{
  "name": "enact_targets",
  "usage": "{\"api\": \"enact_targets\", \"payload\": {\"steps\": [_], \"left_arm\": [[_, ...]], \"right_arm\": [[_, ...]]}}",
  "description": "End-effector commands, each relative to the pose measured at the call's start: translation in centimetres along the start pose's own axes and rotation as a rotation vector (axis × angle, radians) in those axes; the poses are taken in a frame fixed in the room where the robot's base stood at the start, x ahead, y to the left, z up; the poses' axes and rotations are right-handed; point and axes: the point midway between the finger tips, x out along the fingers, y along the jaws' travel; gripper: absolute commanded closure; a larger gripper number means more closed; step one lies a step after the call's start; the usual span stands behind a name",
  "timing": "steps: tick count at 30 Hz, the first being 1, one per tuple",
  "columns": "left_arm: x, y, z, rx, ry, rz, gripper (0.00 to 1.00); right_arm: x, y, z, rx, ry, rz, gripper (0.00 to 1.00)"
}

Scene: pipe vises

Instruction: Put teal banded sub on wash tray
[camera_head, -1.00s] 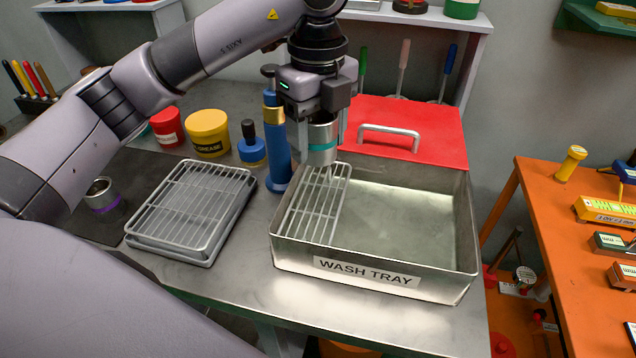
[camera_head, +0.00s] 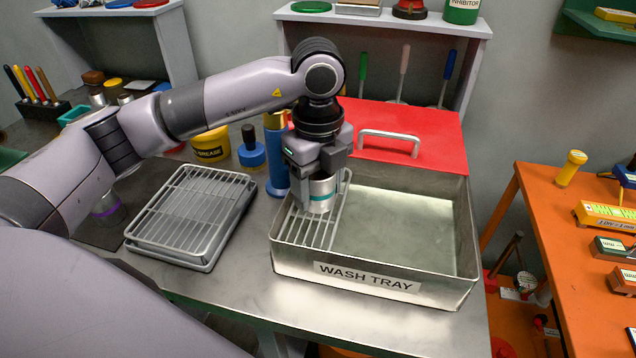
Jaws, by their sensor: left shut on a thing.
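The teal banded sub (camera_head: 320,192) is a short silver cylinder with a teal band. My left gripper (camera_head: 318,178) is shut on it from above, holding it upright. The sub is inside the outline of the wash tray (camera_head: 440,289), over the white wire rack (camera_head: 312,231) at the tray's left end. I cannot tell whether its bottom touches the rack. The wash tray is an open metal box with a label on its front wall. My right gripper is not in view.
A red lid (camera_head: 440,140) with a handle lies behind the tray. A blue cylinder (camera_head: 276,160) stands close to the tray's left rear. A second wire rack on a grey tray (camera_head: 195,212) is to the left. The tray's right side is empty.

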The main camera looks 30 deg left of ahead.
Motion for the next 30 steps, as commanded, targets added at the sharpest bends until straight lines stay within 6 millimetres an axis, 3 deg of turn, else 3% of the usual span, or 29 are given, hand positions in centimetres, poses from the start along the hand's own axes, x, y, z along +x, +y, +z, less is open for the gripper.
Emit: {"api": "enact_targets", "payload": {"steps": [1,2,3,4,17,30], "left_arm": [[0.3,0.0,0.0,0.000,0.000,-0.001,0.83],[0.2,0.0,0.0,0.000,0.000,0.000,0.32],[0.2,0.0,0.0,0.000,0.000,0.000,0.19],[0.2,0.0,0.0,0.000,0.000,0.000,0.16],[-0.9,-0.1,0.0,0.000,0.001,-0.002,0.16],[-9.9,-0.1,0.0,0.000,-0.001,-0.002,0.16]], "right_arm": [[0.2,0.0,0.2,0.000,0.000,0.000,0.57],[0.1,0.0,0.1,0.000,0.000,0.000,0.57],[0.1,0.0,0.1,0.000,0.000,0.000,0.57],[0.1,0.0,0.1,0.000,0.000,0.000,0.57],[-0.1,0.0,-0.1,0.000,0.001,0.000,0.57],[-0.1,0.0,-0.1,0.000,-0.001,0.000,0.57]]}}
